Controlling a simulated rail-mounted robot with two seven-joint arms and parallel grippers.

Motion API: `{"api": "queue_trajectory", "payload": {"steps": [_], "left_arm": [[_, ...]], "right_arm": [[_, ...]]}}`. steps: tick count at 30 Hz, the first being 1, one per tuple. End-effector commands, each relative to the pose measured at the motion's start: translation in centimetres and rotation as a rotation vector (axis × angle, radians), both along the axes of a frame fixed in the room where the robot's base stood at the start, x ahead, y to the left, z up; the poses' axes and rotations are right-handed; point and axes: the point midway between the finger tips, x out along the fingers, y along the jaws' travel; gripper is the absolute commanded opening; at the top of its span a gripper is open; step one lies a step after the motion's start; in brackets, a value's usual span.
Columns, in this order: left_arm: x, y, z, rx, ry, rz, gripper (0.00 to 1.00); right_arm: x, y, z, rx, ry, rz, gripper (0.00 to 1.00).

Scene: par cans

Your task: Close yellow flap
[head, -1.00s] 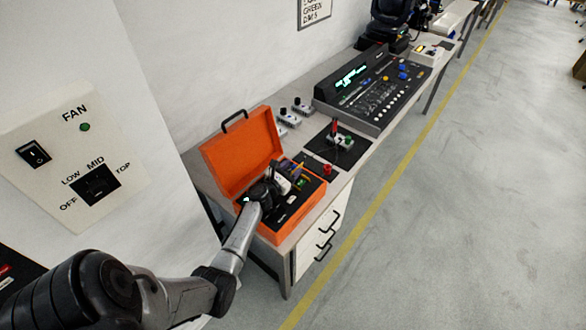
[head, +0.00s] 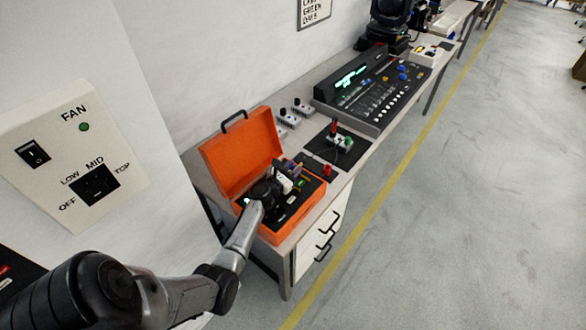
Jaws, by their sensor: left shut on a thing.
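My left gripper (head: 279,186) reaches down into the open orange case (head: 303,217) on the long bench. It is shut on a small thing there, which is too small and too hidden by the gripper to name. A white piece (head: 286,184) shows right beside the fingers. A small yellowish part (head: 299,174) stands just beyond the gripper; I cannot tell for sure whether it is the yellow flap, or how far open it is. The case's lid (head: 240,158) stands up at the back. My right gripper is not in view.
A red knob (head: 327,170) sits at the case's right corner. A black mat (head: 337,146) with a small device lies behind the case, and a control console (head: 372,88) stands farther along. A fan panel (head: 75,140) is at left.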

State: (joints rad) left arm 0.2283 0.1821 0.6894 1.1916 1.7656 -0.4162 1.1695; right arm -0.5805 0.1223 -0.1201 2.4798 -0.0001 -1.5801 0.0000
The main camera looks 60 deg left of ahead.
Motion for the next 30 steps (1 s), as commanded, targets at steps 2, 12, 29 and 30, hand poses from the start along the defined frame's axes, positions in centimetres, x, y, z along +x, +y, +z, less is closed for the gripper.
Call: {"api": "queue_trajectory", "payload": {"steps": [2, 12, 29, 30], "left_arm": [[-0.1, 0.1, 0.0, 0.004, 0.002, 0.002, 0.04], [-0.1, 0.0, -0.1, 0.027, 0.010, 0.003, 0.04], [0.6, -1.9, -0.6, 0.354, 0.110, 0.004, 0.04], [0.6, -2.0, -0.6, 0.382, 0.120, 0.004, 0.04]], "right_arm": [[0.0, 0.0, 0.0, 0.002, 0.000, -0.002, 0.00], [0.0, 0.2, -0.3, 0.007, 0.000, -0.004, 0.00], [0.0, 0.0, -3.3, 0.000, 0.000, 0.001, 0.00], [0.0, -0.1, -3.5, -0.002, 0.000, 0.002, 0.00]]}}
